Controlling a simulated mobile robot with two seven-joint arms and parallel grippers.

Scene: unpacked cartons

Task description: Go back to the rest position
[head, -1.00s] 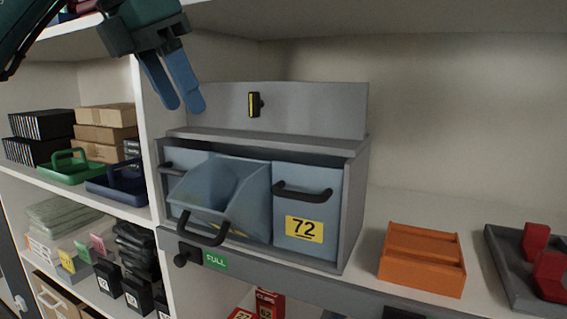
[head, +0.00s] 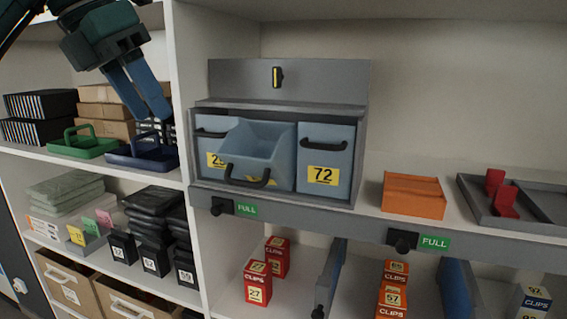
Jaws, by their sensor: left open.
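My left gripper (head: 150,104) hangs at the upper left in the head view, its two blue fingers pointing down with a narrow gap between them. The cabinet holds blue-grey bins; the middle bin (head: 262,150) is tilted out, and the right bin (head: 327,158) with label 72 is in place. My right gripper is not in view.
Green (head: 82,147) and blue (head: 140,158) caddies sit at left. Red boxes (head: 258,284) stand on the lower shelf. The shelf behind the orange tray is free.

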